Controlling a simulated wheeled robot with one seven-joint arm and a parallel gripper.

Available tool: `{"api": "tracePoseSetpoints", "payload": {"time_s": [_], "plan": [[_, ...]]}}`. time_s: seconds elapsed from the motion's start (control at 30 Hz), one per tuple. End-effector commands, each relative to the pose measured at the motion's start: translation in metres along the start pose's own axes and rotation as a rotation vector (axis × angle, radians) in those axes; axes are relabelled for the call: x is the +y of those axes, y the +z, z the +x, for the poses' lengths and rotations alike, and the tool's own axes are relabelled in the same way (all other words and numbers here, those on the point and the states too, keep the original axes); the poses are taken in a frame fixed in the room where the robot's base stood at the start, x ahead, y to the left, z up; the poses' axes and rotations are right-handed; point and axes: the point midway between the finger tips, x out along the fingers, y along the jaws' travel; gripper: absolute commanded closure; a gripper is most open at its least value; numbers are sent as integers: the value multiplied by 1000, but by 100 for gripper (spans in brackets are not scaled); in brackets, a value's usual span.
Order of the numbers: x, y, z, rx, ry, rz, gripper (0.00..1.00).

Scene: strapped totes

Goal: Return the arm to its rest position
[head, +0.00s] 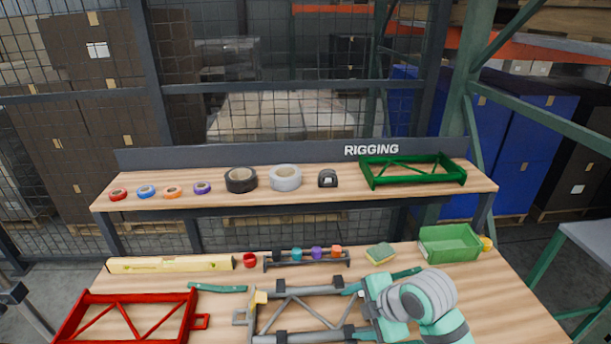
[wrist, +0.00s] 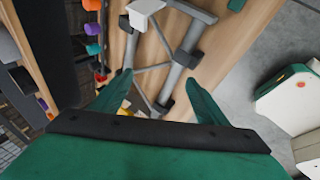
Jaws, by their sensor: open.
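My gripper (head: 368,302) is over the right part of the grey frame (head: 305,291) on the near bench, with my teal arm reaching in from the lower right. In the wrist view my gripper (wrist: 160,97) shows two dark green fingers spread apart with nothing held between them. The grey frame (wrist: 172,72) shows beyond and between the fingers. I cannot tell how far the fingers are above it. My arm hides the frame's right end in the head view.
A red frame (head: 84,311) lies left. Behind are a yellow level (head: 170,264), a red tape roll (head: 250,260), a rack (head: 305,263), a sponge (head: 380,253) and a green bin (head: 450,242). The raised shelf (head: 210,204) holds tape rolls and a green frame (head: 412,171).

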Motion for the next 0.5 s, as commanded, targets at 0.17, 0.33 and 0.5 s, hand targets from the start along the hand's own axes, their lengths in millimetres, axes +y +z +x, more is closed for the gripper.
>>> {"api": "tracePoseSetpoints", "payload": {"time_s": [0.17, 0.33, 0.5], "plan": [[55, -59, 25, 124, 219, 123, 32], [92, -99, 34, 236, 397, 277, 32], [116, -130, 38, 344, 547, 453, 32]]}}
